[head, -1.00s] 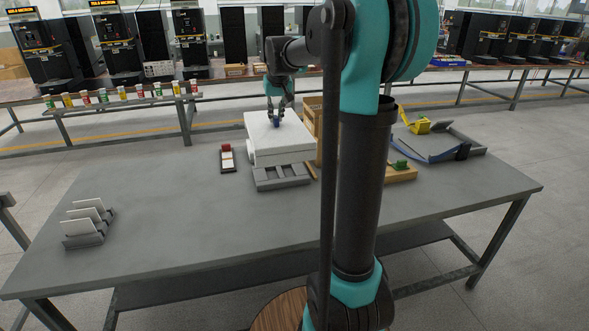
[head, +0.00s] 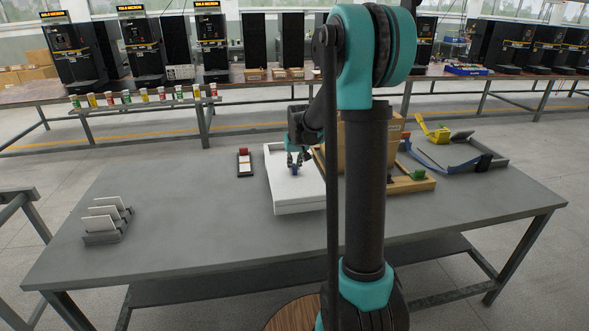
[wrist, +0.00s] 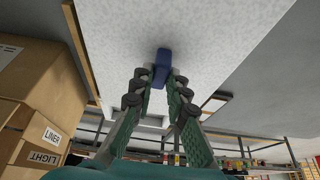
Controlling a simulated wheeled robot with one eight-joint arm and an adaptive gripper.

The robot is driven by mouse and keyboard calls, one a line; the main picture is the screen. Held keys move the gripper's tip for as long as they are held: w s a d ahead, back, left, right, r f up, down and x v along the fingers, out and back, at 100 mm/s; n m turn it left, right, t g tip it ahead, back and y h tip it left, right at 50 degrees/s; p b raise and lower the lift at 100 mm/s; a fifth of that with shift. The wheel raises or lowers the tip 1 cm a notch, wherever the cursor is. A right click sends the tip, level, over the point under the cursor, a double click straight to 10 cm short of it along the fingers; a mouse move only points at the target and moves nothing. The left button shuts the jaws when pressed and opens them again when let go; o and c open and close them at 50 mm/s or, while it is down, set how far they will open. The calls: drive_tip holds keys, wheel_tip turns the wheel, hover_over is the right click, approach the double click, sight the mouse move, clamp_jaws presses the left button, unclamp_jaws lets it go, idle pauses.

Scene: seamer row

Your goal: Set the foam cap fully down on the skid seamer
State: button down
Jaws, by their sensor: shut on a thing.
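The foam cap is a broad white slab (head: 290,189) with a blue handle on top, over the middle of the table. My gripper (head: 295,168) is above it, shut on the blue handle. In the wrist view, the fingers of my gripper (wrist: 165,92) close around the blue handle (wrist: 162,67) against the cap's white speckled face (wrist: 215,35).
A cardboard box (head: 358,145) stands close right of the cap, partly behind my arm. A wooden tray (head: 410,184) and a blue-edged grey fixture (head: 450,155) are farther right. A small red-topped holder (head: 244,163) is left. A card rack (head: 106,220) stands at the table's left end.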

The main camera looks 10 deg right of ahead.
drive_tip(key=shift+f, duration=0.85)
drive_tip(key=shift+f, duration=0.1)
drive_tip(key=c, duration=1.5)
unclamp_jaws()
